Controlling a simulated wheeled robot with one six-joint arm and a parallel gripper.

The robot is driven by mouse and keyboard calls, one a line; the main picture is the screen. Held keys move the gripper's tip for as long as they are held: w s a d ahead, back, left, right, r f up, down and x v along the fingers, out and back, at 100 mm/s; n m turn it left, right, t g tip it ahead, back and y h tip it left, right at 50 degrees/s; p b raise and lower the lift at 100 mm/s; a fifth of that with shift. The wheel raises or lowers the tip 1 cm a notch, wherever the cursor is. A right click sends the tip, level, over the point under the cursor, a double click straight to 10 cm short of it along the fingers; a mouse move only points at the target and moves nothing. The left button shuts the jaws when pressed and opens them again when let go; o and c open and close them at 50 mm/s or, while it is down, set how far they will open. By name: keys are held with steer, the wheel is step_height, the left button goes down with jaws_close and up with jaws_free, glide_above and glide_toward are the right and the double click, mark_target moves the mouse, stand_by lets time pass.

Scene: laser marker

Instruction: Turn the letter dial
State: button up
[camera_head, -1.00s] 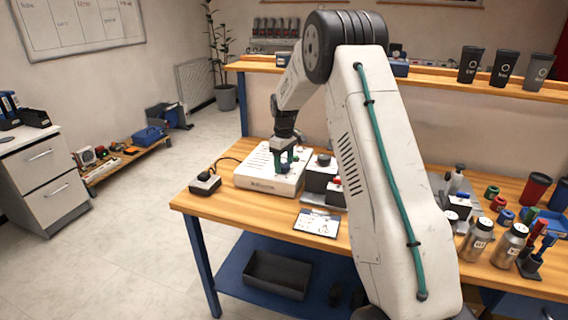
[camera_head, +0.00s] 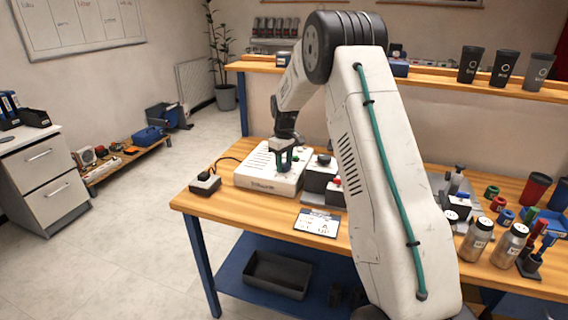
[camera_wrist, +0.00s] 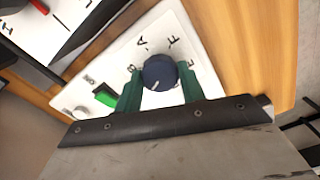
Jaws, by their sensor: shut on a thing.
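The letter dial (camera_wrist: 159,73) is a round dark blue knob with a pale pointer line, on the top of a white control box (camera_wrist: 168,30). Letters are printed around it, and an A and an F are readable in the wrist view. My gripper (camera_wrist: 160,88) has green fingers on both sides of the dial and is shut on it. In the head view my gripper (camera_head: 284,160) reaches down onto the white box (camera_head: 262,184), and the dial is hidden there behind the fingers. A green switch (camera_wrist: 105,96) sits left of the dial.
A small black box with a knob (camera_head: 204,182) stands left of the white box, joined by a cable. A printed card (camera_head: 317,222) lies in front. Steel bottles (camera_head: 476,240) stand farther right.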

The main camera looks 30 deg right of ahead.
steer(key=m, duration=1.1)
steer(key=shift+m, duration=0.3)
steer(key=m, duration=1)
steer(key=shift+m, duration=0.4)
steer(key=o, duration=1)
steer(key=shift+c, duration=0.2)
